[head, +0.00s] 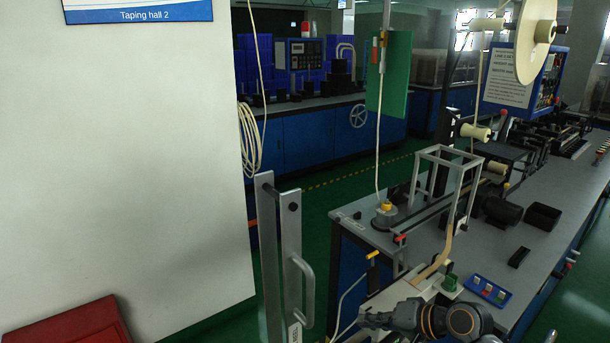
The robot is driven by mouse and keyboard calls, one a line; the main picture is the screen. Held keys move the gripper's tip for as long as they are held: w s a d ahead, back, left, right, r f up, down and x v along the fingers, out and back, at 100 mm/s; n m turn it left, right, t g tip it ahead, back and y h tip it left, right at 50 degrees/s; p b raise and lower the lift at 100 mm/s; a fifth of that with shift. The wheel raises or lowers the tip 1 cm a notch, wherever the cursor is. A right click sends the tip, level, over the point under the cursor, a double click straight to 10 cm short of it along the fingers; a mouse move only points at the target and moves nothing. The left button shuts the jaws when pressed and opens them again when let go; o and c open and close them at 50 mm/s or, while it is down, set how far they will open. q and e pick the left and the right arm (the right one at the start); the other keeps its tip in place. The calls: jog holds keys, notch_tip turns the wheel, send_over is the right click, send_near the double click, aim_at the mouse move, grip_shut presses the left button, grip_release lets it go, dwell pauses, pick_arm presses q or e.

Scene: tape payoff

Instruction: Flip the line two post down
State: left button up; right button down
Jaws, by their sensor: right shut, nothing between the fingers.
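No readable label shows which upright is the line two post. My right gripper (374,320) is at the bottom, dark, low in front of the bench machine and below and apart from the pole's base. It is shut and holds nothing. My left gripper is not in view.
A white wall panel (120,170) fills the left. Green floor shows between.

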notch_tip(320, 180, up, 20)
jog(key=w+a+y, duration=0.1)
jog(key=y, duration=0.3)
jog(key=s+r+n+g+y, duration=0.1)
jog(key=s+r, duration=0.1)
jog(key=r, duration=0.4)
jog(key=s+r+n+g+y, duration=0.1)
jog(key=s+r, duration=0.2)
jog(key=r, duration=0.4)
jog(key=s+r+n+g+y+p, duration=0.1)
jog(key=s+r, duration=0.2)
jog(key=r, duration=0.3)
jog(key=shift+s+a+r+g, duration=0.25)
jog(key=shift+r+g, duration=0.05)
jog(key=p, duration=0.4)
send_near(272, 186)
jog(key=w+a, duration=0.2)
jog(key=w, duration=0.1)
jog(key=a, duration=0.1)
jog(key=s+a+f+p, duration=0.1)
jog(key=shift+s+a+p, duration=0.25)
jog(key=shift+a+p, duration=0.05)
jog(key=shift+s+a+f, duration=0.15)
jog(key=shift+s+a, duration=0.05)
jog(key=shift+a, duration=0.1)
